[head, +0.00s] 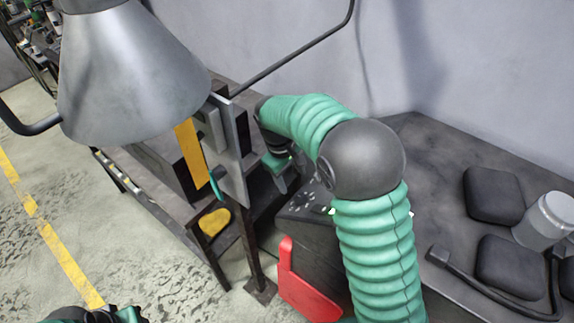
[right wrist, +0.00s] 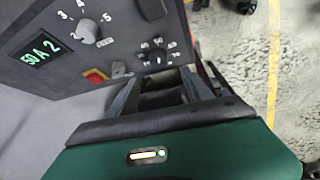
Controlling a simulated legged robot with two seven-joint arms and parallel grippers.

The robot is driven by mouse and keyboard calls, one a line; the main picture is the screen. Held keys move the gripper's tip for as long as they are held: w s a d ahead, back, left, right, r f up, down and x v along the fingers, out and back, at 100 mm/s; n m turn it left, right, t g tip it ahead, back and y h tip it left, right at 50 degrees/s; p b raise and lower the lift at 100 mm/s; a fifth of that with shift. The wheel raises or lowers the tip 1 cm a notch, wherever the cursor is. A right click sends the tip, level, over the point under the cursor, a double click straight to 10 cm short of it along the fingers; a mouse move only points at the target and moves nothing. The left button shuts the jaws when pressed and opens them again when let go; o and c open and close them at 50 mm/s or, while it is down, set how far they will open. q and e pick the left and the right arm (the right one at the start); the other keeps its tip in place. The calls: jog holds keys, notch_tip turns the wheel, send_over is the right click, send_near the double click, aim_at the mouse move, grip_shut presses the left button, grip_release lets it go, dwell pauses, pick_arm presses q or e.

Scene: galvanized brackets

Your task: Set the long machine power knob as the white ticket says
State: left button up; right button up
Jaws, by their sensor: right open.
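In the right wrist view a dark machine panel (right wrist: 40,75) fills the upper left. It carries a larger grey knob (right wrist: 88,32) with numbers around it, a display (right wrist: 37,49) with green characters, and a smaller knob (right wrist: 157,56) with its own scale. I cannot tell which knob sets power. My right gripper (right wrist: 162,82) is open, with its fingertips near the smaller knob; contact is unclear. In the head view my right gripper (head: 279,172) is by an upright grey plate, and the knobs are hidden. No white ticket can be made out.
A grey cone-shaped hood (head: 130,75) hangs at the upper left. A red piece (head: 302,285) stands below my right arm. Dark pads (head: 493,195) and a pale cylinder (head: 543,222) are on the dark surface at right. Open floor lies at left.

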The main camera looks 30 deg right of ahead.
jog(key=v, duration=0.7)
jog(key=shift+r, duration=0.3)
jog(key=shift+a, duration=0.1)
jog(key=s+a+f+m+t+y, duration=0.1)
jog(key=s+a+f, duration=0.2)
jog(key=s+f, duration=0.3)
jog(key=s+a+f+m+t+y+b, duration=0.1)
jog(key=s+a+f+m, duration=0.1)
jog(key=s+a+f, duration=0.2)
jog(key=s+f, duration=0.3)
jog(key=s, duration=0.3)
jog(key=shift+a+f+t, duration=0.25)
jog(key=shift+f+t, duration=0.05)
jog(key=shift+t, duration=0.1)
jog(key=shift+s, duration=0.15)
